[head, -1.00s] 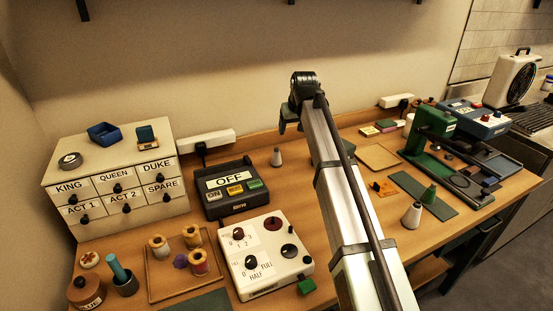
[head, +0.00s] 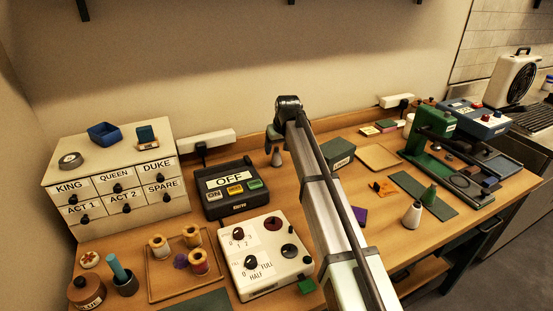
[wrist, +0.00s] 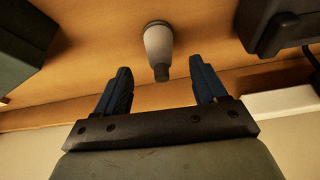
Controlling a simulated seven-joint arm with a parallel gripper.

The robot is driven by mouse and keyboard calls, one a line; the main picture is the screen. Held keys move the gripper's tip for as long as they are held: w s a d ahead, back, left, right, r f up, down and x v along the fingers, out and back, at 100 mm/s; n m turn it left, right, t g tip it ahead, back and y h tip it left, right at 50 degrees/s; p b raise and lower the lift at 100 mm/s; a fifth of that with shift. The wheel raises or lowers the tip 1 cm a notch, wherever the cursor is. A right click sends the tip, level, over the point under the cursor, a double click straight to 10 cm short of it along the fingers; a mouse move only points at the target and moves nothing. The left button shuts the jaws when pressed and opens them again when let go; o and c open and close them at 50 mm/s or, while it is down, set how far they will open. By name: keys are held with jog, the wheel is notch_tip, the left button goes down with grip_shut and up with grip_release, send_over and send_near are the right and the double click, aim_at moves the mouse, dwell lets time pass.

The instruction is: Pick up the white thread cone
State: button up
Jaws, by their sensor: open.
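A small whitish cone with a dark tip (head: 277,158) stands upright at the back of the table, right of the black OFF box. In the wrist view the cone (wrist: 158,42) lies just ahead of the fingertips, lined up with the gap between them. My gripper (head: 272,147) is open and empty above and close to this cone, pointing down. In the wrist view its two blue fingers (wrist: 160,72) stand apart with nothing between them.
The black OFF box (head: 230,188) is left of the cone. A green box (head: 338,153) is to its right, partly behind my arm. A white power strip (head: 207,140) lies along the wall. The white knob panel (head: 265,262) is in front.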

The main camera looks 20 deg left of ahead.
aim_at(276, 151)
jog(key=shift+x, duration=2.55)
jog(key=shift+a, duration=0.1)
jog(key=shift+c, duration=0.5)
jog(key=c, duration=1)
jog(key=shift+r, duration=0.15)
